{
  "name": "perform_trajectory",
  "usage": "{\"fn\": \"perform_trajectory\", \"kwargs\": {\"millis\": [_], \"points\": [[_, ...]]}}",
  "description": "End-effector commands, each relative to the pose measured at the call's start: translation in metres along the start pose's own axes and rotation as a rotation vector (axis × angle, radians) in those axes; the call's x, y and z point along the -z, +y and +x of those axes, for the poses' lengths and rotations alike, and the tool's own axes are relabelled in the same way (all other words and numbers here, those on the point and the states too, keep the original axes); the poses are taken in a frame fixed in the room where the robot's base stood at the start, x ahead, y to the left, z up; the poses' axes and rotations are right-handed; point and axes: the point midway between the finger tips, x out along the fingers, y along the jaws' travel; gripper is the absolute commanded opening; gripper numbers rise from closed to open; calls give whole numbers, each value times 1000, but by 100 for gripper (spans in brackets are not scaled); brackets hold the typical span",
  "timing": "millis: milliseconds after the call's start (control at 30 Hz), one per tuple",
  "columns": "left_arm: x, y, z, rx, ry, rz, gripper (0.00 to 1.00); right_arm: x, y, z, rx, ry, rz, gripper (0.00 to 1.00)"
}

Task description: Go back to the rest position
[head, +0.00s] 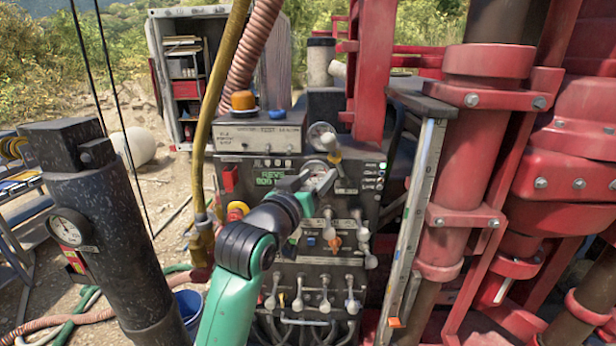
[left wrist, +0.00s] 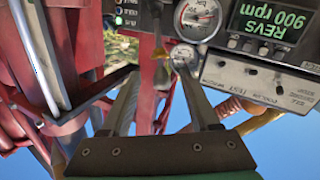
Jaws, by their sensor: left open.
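My left gripper (head: 308,181) is open in front of the upper part of the grey control panel (head: 345,213), at the end of my green arm. Its fingers partly cover a round gauge beside the green REVS display (head: 273,177). In the left wrist view, where the panel appears upside down, the two fingers of the gripper (left wrist: 157,72) are spread with nothing between them. The display there (left wrist: 268,28) reads 900 rpm, and a white dial (left wrist: 198,15) shows beyond the fingers. My right gripper is in neither view.
Levers (head: 325,294) stick out low on the panel. A yellow hose (head: 222,75) hangs to its left, and a dark cylinder with a gauge (head: 95,215) stands farther left. A metal rail (head: 413,215) and red machinery (head: 472,150) crowd the right.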

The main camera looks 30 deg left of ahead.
Motion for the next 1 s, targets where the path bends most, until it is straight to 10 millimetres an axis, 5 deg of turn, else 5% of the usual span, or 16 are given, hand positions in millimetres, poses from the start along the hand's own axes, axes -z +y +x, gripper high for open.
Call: {"fn": "perform_trajectory", "kwargs": {"millis": [300,467,567,700,900,1000], "points": [[0,1,0,-2,0,0,62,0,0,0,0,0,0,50],[-10,28,-12,-51,14,-2,62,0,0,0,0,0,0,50],[22,56,-48,-120,141,-6,62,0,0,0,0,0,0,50],[84,88,-132,-221,399,21,62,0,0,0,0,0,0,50],[144,96,-244,-277,713,78,62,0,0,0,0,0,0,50],[157,96,-268,-276,786,104,62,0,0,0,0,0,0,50]]}}
